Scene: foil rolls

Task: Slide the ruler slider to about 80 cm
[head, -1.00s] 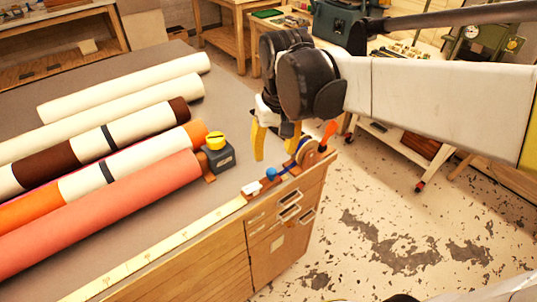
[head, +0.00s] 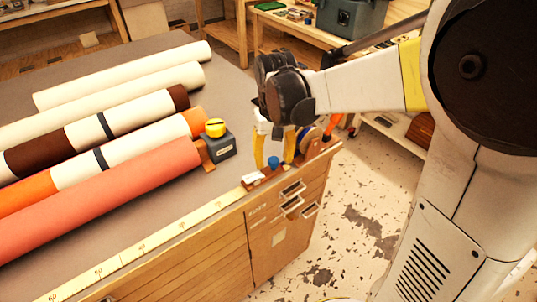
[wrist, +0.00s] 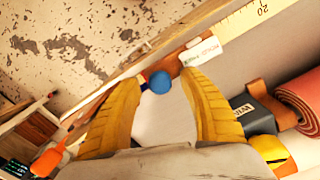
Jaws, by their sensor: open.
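The pale yellow ruler (head: 165,232) runs along the table's front edge; its end with the slider is at the right in the head view. The slider has a blue knob (head: 273,163) and a white tab (head: 252,178). My gripper (head: 274,157) is open, with its yellow fingers on either side of the knob. In the wrist view the blue knob (wrist: 160,82) shows between the fingertips, with a gap to each finger. The white tab (wrist: 203,52) lies just past the right finger, and a 20 mark shows on the ruler (wrist: 258,14). Contact is not visible.
A dark box with a yellow top (head: 217,141) stands behind the slider, near the end of the coral roll (head: 110,195). Several rolls lie across the table. A round wheel (head: 308,138) and an orange handle (head: 330,128) sit at the table's right corner.

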